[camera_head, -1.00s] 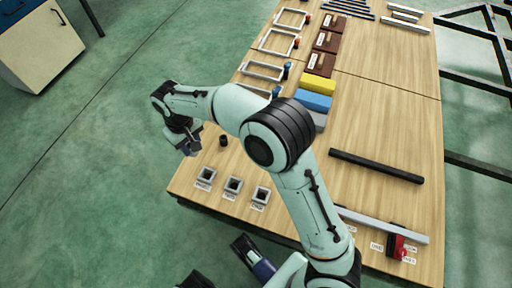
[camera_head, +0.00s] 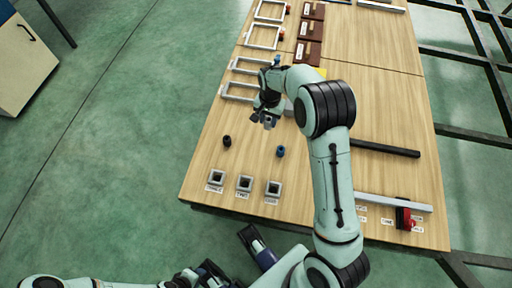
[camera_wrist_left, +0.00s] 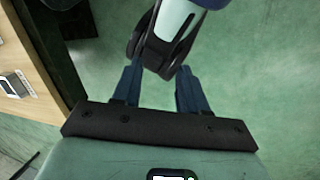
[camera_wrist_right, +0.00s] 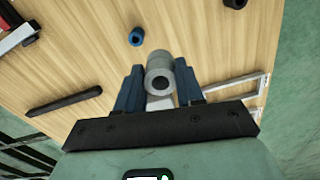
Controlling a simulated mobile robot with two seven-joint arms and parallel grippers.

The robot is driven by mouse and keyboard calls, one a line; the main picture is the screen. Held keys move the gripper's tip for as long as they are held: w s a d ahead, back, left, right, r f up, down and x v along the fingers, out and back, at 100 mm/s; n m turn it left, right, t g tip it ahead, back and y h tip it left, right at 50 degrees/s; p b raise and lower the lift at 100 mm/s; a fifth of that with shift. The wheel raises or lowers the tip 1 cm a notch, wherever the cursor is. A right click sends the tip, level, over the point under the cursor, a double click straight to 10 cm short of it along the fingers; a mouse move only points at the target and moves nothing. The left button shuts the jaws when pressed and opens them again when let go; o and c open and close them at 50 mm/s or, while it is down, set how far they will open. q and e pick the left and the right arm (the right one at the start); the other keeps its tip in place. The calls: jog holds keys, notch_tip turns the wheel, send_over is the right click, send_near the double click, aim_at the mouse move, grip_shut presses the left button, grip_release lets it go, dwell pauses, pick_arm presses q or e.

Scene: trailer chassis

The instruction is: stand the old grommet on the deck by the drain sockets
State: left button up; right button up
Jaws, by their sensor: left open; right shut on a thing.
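Three square grey drain sockets (camera_head: 244,184) with dark holes and labels stand in a row near the deck's front-left edge. A small black grommet-like cylinder (camera_head: 227,141) stands on the deck behind them; a blue one (camera_head: 281,151) is to its right. My right gripper (camera_head: 266,122) is above the deck, behind these pieces. In the right wrist view it is shut on a grey hollow cylinder (camera_wrist_right: 159,80), its hole facing the camera. I cannot tell by marking which piece is the old grommet. My left gripper (camera_wrist_left: 156,80) is open and empty, off the deck.
Rectangular frames (camera_head: 262,37) and brown blocks (camera_head: 311,30) line the deck's far left. A black bar (camera_head: 385,148), a grey rail (camera_head: 395,202) and a red clamp-like piece (camera_head: 404,218) lie at right. Bare deck surrounds the black and blue pieces.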

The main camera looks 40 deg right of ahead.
pick_arm(q)
jog(key=w+a+f+t+y+b, duration=0.1)
jog(key=w+a+f+t+b, duration=0.1)
jog(key=w, duration=0.5)
jog(key=shift+a+f+b, duration=0.7)
jog(key=shift+f+b, duration=0.55)
jog(key=shift+f, duration=0.4)
pick_arm(e)
jog(key=shift+s+d+f, duration=0.1)
jog(key=shift+d+f, duration=0.05)
jog(key=shift+f, duration=9.85)
jog(key=shift+f, duration=0.15)
jog(key=o, duration=1)
pick_arm(q)
jog(key=shift+w+a+f, duration=0.1)
jog(key=shift+w, duration=0.05)
pick_arm(e)
jog(key=shift+r, duration=0.2)
pick_arm(q)
jog(key=s+d+r+g+p, duration=0.1)
jog(key=s+d+r+p, duration=0.1)
jog(key=s+r, duration=0.1)
jog(key=shift+s+d+r+h+p, duration=0.2)
jog(key=shift+s+h+p, duration=0.15)
jog(key=shift+s, duration=0.5)
pick_arm(e)
notch_tip(320, 180, up, 12)
jog(key=shift+f, duration=0.1)
